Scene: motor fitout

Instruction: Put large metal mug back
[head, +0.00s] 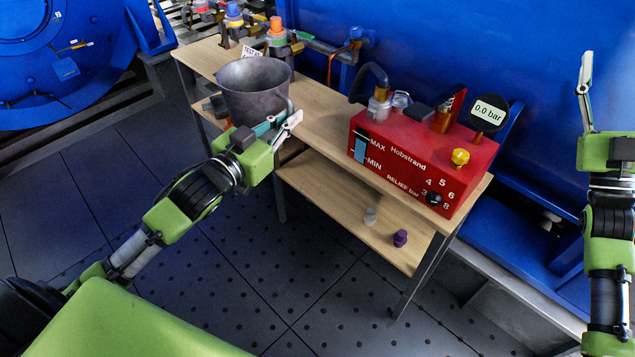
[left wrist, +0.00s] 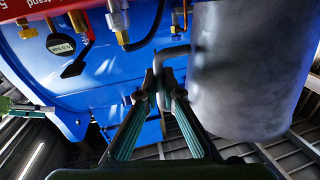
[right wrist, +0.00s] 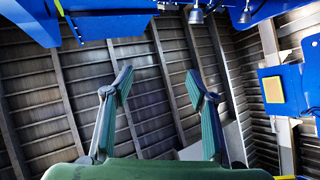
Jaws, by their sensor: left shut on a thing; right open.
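The large grey metal mug (head: 250,98) is upright at the left part of the wooden bench in the head view. My left gripper (head: 288,118) is shut on its handle at the mug's near right side. In the left wrist view the mug (left wrist: 250,75) fills the right side, and its curved handle (left wrist: 172,52) lies between the fingertips (left wrist: 165,92). I cannot tell whether the mug's base touches the bench, as its underside is hidden. My right gripper (head: 587,95) is raised at the far right, away from the mug; in the right wrist view its fingers (right wrist: 160,85) are apart and empty.
The bench top (head: 318,108) is clear between the mug and a red Hobstrand box (head: 420,155) with a gauge. Valve fittings (head: 277,38) and a small sign (head: 251,51) stand behind the mug. The lower shelf (head: 335,205) holds a purple cap (head: 400,238) and a pale one (head: 371,216).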

